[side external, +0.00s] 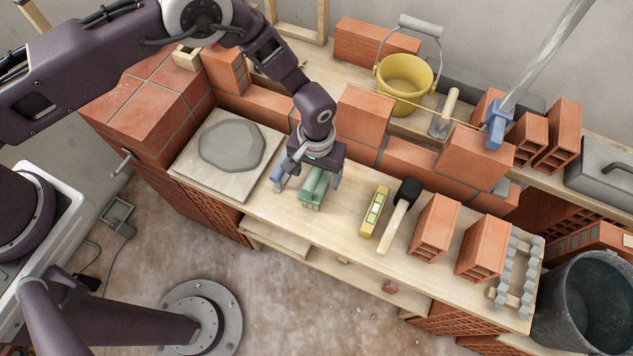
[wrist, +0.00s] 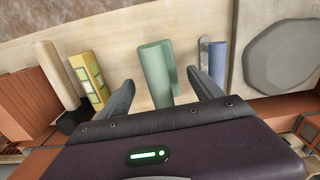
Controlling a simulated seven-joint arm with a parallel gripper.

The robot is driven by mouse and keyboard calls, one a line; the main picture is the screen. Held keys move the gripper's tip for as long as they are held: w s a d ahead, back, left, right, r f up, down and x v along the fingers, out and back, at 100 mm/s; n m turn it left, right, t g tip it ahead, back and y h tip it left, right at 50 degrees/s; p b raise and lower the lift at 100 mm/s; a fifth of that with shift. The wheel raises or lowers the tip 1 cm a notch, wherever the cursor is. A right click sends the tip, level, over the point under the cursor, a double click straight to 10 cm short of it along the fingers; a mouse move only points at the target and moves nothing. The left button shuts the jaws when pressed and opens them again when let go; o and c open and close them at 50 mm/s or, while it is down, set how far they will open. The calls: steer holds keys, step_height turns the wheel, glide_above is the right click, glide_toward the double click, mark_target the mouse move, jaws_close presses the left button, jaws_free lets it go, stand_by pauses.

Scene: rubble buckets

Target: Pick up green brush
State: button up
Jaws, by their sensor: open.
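The green brush (side external: 313,188) lies on the wooden work board, below my gripper in the side view. In the wrist view the green brush (wrist: 153,72) shows between the two fingers, with space on both sides. My gripper (side external: 306,184) points down over it with the jaws open and empty. In the wrist view my gripper (wrist: 162,80) has one finger left of the brush and one right of it. I cannot tell the exact height of the fingertips above the board.
A blue-handled tool (wrist: 219,62) lies close beside the right finger. A grey slab (side external: 232,140) sits left, on a pale board. A yellow level (side external: 374,212), a mallet (side external: 396,222) and bricks (side external: 433,228) stand right. A brick wall (side external: 365,115) runs behind.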

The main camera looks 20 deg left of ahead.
step_height(320, 180, down, 2)
jaws_close()
step_height(320, 180, up, 10)
steer(key=shift+r, duration=0.1)
steer(key=c, duration=0.7)
jaws_free()
jaws_close()
